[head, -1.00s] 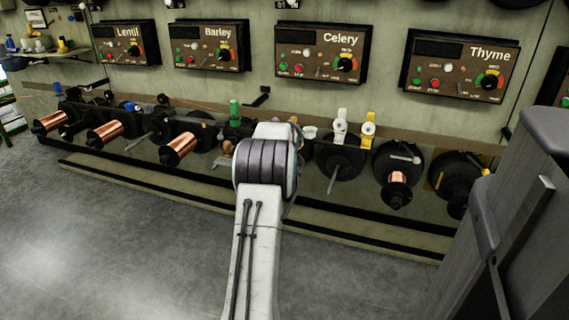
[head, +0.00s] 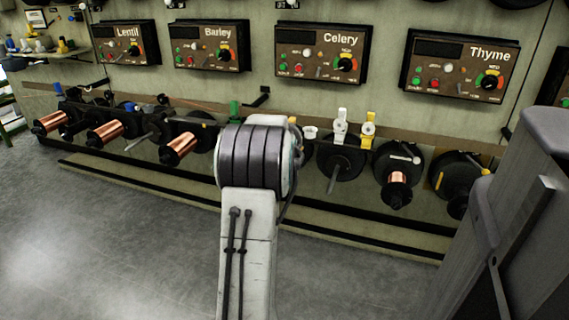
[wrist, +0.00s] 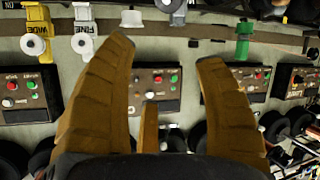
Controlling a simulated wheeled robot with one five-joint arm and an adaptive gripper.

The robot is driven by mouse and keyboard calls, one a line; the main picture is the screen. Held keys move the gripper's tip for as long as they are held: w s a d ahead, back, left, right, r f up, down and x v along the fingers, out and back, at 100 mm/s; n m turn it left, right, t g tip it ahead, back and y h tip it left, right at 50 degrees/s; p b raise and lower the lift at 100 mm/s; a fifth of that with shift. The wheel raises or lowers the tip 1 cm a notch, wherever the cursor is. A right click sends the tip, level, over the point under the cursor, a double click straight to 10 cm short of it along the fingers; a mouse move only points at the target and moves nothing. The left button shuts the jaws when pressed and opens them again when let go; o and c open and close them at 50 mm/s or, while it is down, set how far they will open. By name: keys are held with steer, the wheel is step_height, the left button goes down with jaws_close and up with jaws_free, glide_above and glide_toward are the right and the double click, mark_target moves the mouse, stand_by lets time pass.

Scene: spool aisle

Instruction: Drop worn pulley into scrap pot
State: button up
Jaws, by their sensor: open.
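In the wrist view each has a round pale wheel. I cannot tell which thing is the worn pulley.
Copper spools (head: 178,148) and dark spindles jut from the low bench. A green guide (head: 234,109) stands partly behind my arm. Control panels (head: 320,52) hang on the wall. A grey cabinet (head: 510,230) stands close at right. The floor (head: 120,240) at left is clear.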

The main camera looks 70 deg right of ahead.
steer(key=shift+v, duration=2.1)
